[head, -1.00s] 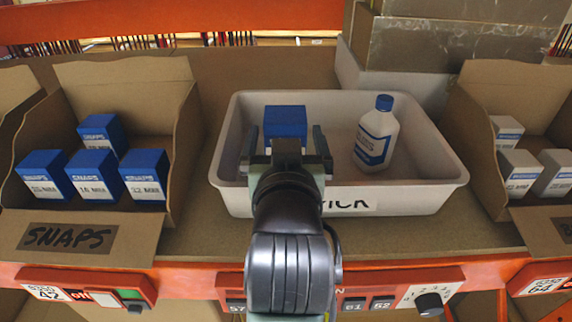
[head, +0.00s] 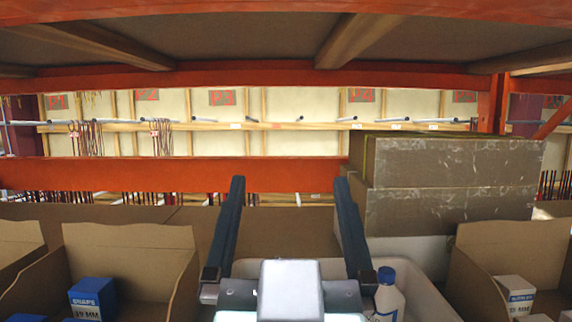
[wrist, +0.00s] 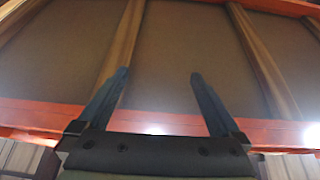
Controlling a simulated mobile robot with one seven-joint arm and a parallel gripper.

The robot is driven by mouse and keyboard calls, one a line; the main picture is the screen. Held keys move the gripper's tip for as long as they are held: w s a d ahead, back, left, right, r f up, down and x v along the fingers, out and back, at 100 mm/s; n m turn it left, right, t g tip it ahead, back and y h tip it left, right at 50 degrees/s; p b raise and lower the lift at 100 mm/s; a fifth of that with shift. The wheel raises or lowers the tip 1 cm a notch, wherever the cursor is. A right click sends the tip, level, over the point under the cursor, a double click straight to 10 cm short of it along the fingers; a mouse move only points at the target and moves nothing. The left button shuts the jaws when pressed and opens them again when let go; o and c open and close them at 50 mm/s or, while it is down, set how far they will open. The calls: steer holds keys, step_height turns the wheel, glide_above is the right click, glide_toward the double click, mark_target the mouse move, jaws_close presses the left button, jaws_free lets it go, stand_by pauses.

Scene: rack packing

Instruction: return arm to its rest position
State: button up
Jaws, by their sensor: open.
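My gripper (head: 290,190) is raised in front of the shelf in the head view, its two dark fingers pointing up and spread apart with nothing between them. In the wrist view my gripper (wrist: 160,75) is also open and empty, facing the underside of the shelf above. My arm and gripper hide much of the white bin (head: 440,300) behind. A white bottle with a blue cap (head: 386,298) stands in that bin, right of my gripper.
An orange beam (head: 150,176) crosses behind the fingers, and a shelf board (head: 220,50) is overhead. Cardboard boxes (head: 450,190) are stacked at the right. An open carton (head: 130,250) with blue SNAPS boxes (head: 92,298) is at the left; another carton (head: 510,240) holds white boxes (head: 516,294).

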steer(key=s+r+t, duration=0.4)
steer(key=s+r, duration=0.1)
steer(key=r, duration=0.4)
steer(key=shift+a, duration=0.2)
